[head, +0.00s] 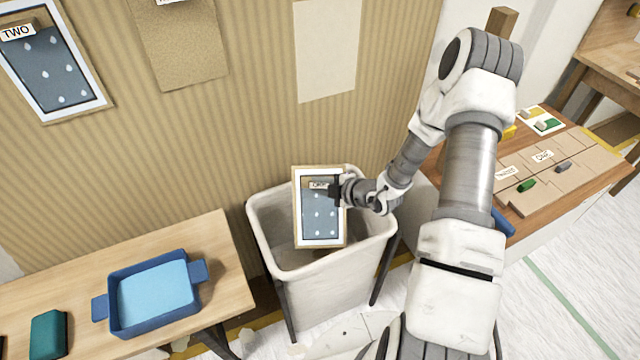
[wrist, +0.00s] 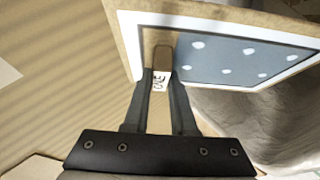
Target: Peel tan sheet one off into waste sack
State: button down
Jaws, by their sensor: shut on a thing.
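The sheet labelled ONE (head: 319,225) has a tan edge, a white border and a blue-grey panel with pale drops. It hangs upright over the mouth of the pale waste sack (head: 325,290), its lower part inside the rim line. In the wrist view the sheet (wrist: 225,60) extends to the right of the fingers. The sack (wrist: 245,115) also shows below the sheet.
A sheet labelled TWO (head: 45,60) and a plain tan sheet (head: 183,40) hang on the striped wall. A bare pale patch (head: 328,50) is to their right. A blue tray (head: 155,295) stands on the left table. A wooden table (head: 590,165) with labelled boards is at right.

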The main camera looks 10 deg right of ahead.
jog(key=c, duration=0.7)
grip_release()
jog(key=shift+o, duration=0.2)
jog(key=p+v, duration=0.4)
jog(key=v, duration=1.3)
jog(key=shift+d+r, duration=0.15)
jog(key=shift+s, duration=0.1)
